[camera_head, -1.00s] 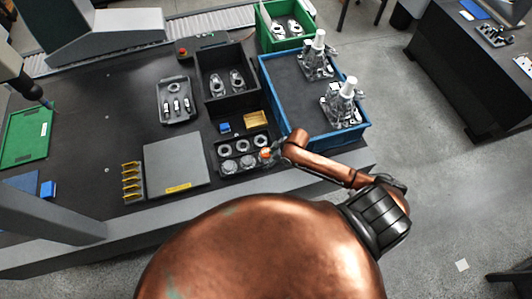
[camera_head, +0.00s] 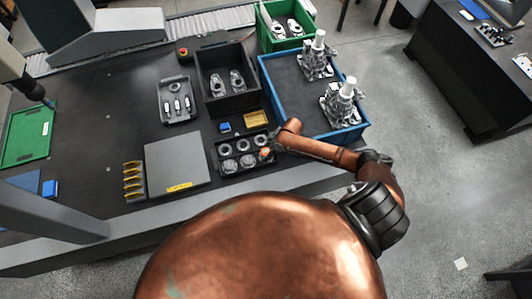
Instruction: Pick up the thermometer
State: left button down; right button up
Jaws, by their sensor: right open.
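I cannot make out a thermometer for certain. A small orange item (camera_head: 265,153) shows at the right end of a black tray (camera_head: 228,172) holding several metal rings; it is too small to identify. My right arm reaches in from the right over the blue crate's near corner. My right gripper (camera_head: 271,146) is small and partly hidden by its own wrist. It is open, just above the tray's right end, close to the orange item; I cannot tell whether they touch. My left gripper is out of view.
A blue crate (camera_head: 297,127) with two metal assemblies stands right of the tray. A black bin (camera_head: 205,107), a yellow block (camera_head: 256,118) and a small blue block (camera_head: 225,127) lie behind it. A grey plate (camera_head: 177,160) is to the left.

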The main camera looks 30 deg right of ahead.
jog(key=shift+f, duration=0.1)
jog(key=shift+c, duration=0.2)
jog(key=c, duration=1.4)
jog(key=shift+o, duration=0.2)
